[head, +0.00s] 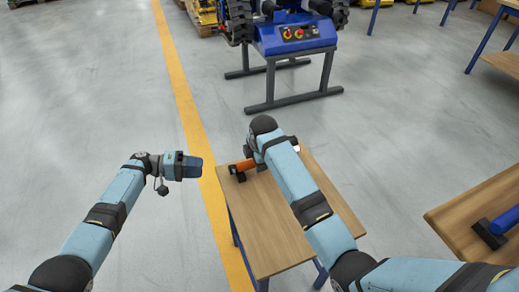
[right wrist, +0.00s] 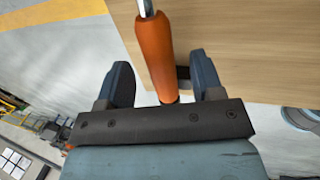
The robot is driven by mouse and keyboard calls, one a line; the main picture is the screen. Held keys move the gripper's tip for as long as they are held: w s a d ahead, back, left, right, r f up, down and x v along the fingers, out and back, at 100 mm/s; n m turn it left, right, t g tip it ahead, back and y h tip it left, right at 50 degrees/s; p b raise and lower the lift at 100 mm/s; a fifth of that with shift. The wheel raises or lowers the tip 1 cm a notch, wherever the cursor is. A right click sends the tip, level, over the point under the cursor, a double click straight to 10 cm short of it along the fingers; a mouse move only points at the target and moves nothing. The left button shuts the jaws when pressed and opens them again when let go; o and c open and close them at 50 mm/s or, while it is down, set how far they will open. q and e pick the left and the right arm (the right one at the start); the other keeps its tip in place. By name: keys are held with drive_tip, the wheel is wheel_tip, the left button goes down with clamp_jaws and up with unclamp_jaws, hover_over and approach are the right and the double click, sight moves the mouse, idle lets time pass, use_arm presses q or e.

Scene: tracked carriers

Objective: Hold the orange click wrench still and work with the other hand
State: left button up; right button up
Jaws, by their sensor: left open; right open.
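The orange click wrench (head: 246,164) is at the far left corner of the small wooden table (head: 262,225), partly hidden behind my right arm. In the right wrist view its orange handle (right wrist: 155,50) and a short silver shaft (right wrist: 146,8) show. My right gripper (right wrist: 161,72) is open, with one finger on each side of the handle's end and gaps visible between. My left gripper (head: 196,167) is open and empty over the floor, left of the table and apart from the wrench.
A dark piece (head: 238,174) sits by the wrench at the table edge. A blue machine stand (head: 295,38) is beyond the table. The near tabletop is bare.

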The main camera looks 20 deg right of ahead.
drive_tip(key=shift+x, duration=1.35)
drive_tip(key=shift+c, duration=0.4)
clamp_jaws()
use_arm(q)
drive_tip(key=shift+o, duration=0.2)
drive_tip(key=shift+s+d+f+m+y, duration=0.25)
drive_tip(key=shift+s+d+m+y, duration=0.15)
drive_tip(key=shift+m, duration=0.2)
drive_tip(key=s+d+r+m+t+y, duration=0.5)
drive_tip(key=m+t+y, duration=0.3)
drive_tip(key=m, duration=0.6)
drive_tip(key=shift+x, duration=3.85)
drive_tip(key=shift+d+r, duration=0.1)
drive_tip(key=shift+d, duration=0.05)
